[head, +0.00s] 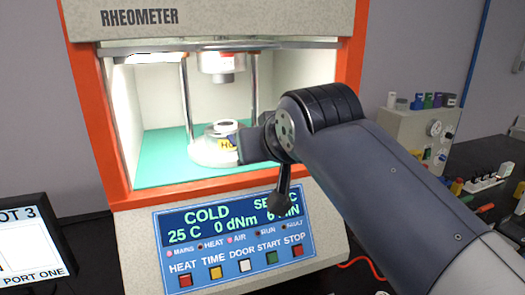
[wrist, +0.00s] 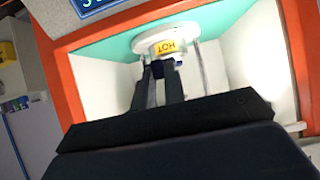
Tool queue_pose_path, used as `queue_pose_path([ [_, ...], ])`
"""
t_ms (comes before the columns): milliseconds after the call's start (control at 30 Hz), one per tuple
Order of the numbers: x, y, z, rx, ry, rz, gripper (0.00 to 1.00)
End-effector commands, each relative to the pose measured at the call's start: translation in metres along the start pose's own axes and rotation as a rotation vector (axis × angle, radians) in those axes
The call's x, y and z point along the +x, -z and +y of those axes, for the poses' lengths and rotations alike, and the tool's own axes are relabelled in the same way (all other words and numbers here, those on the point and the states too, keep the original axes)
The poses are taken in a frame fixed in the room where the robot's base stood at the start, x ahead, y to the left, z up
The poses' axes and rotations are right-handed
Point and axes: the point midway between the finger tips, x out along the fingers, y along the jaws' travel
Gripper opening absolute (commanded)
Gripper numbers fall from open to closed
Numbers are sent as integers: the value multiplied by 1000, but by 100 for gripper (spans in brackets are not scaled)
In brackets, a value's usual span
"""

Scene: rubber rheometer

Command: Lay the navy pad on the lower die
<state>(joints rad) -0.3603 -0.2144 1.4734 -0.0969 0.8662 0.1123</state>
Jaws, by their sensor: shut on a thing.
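The lower die (head: 207,153) is a pale round block on the teal floor of the open rheometer chamber, with a yellow HOT label on its front. It also shows in the wrist view (wrist: 150,40). My gripper (head: 242,146) reaches into the chamber at the die's front right. In the wrist view its two dark fingers (wrist: 162,68) point at the die, close to the label. It is shut on the navy pad (wrist: 178,64), of which only a small dark blue part shows at the fingertips. Whether the pad touches the die I cannot tell.
The upper die (head: 217,68) hangs above, between two metal columns (head: 185,95). The orange frame (head: 92,125) borders the chamber, with the control panel (head: 238,240) below it reading COLD, 25 C. My arm covers the opening's right side. The chamber's left side is clear.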

Motion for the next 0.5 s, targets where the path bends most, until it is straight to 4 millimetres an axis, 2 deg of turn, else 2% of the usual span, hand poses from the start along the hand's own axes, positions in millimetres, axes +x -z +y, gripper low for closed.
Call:
queue_pose_path([
  [500,26,18,0,1,0,0,0],
])
